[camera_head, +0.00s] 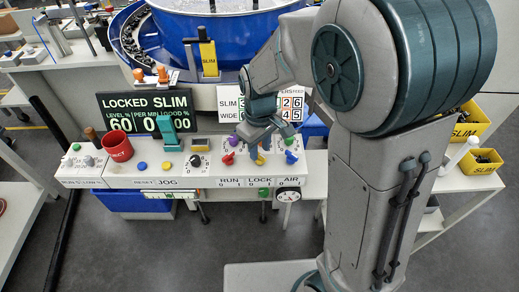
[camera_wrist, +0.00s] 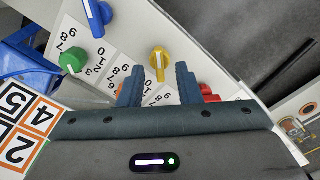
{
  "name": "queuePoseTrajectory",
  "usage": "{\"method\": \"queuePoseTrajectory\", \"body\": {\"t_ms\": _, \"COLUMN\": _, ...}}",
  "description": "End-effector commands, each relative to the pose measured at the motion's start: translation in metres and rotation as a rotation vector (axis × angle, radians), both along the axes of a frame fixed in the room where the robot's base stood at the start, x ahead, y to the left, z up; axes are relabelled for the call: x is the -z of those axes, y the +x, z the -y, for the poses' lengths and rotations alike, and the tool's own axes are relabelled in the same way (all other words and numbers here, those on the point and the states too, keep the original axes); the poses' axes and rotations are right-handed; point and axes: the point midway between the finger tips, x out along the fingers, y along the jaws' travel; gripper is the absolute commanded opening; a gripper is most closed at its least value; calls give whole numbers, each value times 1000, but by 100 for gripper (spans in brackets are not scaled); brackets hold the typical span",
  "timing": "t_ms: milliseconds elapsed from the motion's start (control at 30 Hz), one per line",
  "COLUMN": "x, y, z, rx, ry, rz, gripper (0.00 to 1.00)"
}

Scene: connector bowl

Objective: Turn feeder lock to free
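A yellow knob (camera_head: 259,159) stands on the sloped console above the label LOCK, with 0 and 1 under it. In the wrist view the yellow knob (camera_wrist: 160,58) has a pale line on its handle and lies just beyond the gap between my fingertips. My gripper (camera_head: 262,143) hangs low over the console at this knob and partly hides it. My gripper also shows in the wrist view (camera_wrist: 160,82), with its two fingers apart and nothing seen held between them. I cannot tell whether a finger touches the knob. The dark display (camera_head: 147,112) reads LOCKED SLIM.
A red knob (camera_head: 228,159) is left of the yellow one, above RUN; a blue-purple knob (camera_head: 291,157) is right, above AIR. A red mug (camera_head: 118,146) stands on the console's left part. A blue bowl feeder (camera_head: 220,35) and a number board (camera_head: 290,104) are behind.

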Motion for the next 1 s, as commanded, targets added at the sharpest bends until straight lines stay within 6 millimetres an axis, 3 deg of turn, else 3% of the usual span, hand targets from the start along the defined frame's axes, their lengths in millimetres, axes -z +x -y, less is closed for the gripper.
{"method": "queuePoseTrajectory", "body": {"t_ms": 133, "x": 12, "y": 0, "z": 0, "rx": 1, "ry": -1, "rz": -1, "gripper": 31}}
{"method": "queuePoseTrajectory", "body": {"t_ms": 433, "x": 14, "y": 0, "z": 0, "rx": 1, "ry": 0, "rz": 1, "gripper": 31}}
{"method": "queuePoseTrajectory", "body": {"t_ms": 467, "x": 14, "y": 0, "z": 0, "rx": 1, "ry": 0, "rz": 1, "gripper": 28}}
{"method": "queuePoseTrajectory", "body": {"t_ms": 567, "x": 14, "y": 0, "z": 0, "rx": 1, "ry": 0, "rz": 1, "gripper": 0}}
{"method": "queuePoseTrajectory", "body": {"t_ms": 1000, "x": 14, "y": 0, "z": 1, "rx": -44, "ry": 0, "rz": 1, "gripper": 0}}
